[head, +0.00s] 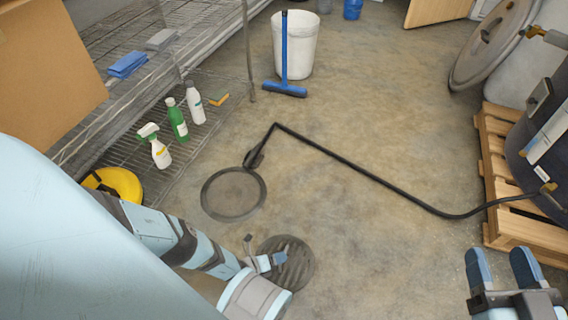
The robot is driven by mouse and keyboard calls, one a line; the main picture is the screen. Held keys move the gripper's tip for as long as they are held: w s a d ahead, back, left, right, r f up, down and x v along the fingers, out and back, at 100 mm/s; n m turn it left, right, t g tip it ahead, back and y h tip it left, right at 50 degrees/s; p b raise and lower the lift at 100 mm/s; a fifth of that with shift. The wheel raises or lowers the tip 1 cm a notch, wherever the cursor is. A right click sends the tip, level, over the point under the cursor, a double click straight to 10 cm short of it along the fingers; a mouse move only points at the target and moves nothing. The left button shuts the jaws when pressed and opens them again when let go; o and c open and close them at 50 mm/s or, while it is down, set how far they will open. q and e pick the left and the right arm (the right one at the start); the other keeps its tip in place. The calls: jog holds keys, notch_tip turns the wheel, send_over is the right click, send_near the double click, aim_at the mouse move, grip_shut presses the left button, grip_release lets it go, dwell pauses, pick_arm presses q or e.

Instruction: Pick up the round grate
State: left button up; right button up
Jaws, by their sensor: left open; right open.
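A dark round grate (295,272) with slots lies flat on the concrete floor at the lower middle of the head view. My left gripper (264,257) is open over the grate's left part and hides some of it. I cannot tell whether its fingers touch the grate. A second dark disc (233,194) with a raised-looking rim, perhaps a floor drain, lies just beyond it to the left. My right gripper (505,266) is open and empty at the lower right, well away from the grate.
A black hose (365,176) runs across the floor from near the disc to a dark drum on a wooden pallet (512,230). A wire shelf (205,112) with bottles stands at left. A white bucket (296,45) and blue squeegee (285,90) stand at the back.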

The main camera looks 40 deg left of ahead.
pick_arm(q)
jog(key=shift+b+x, duration=0.3)
jog(key=shift+x, duration=0.6)
jog(key=shift+w+d+f, duration=0.15)
jog(key=shift+w+f, duration=0.05)
jog(key=shift+f, duration=0.05)
jog(key=shift+w, duration=0.15)
jog(key=shift+r, duration=0.1)
grip_shut()
pick_arm(e)
jog(key=shift+w+d+r+n+y, duration=0.2)
jog(key=shift+n+y, duration=0.1)
jog(key=shift+n, duration=0.2)
jog(key=shift+w, duration=0.1)
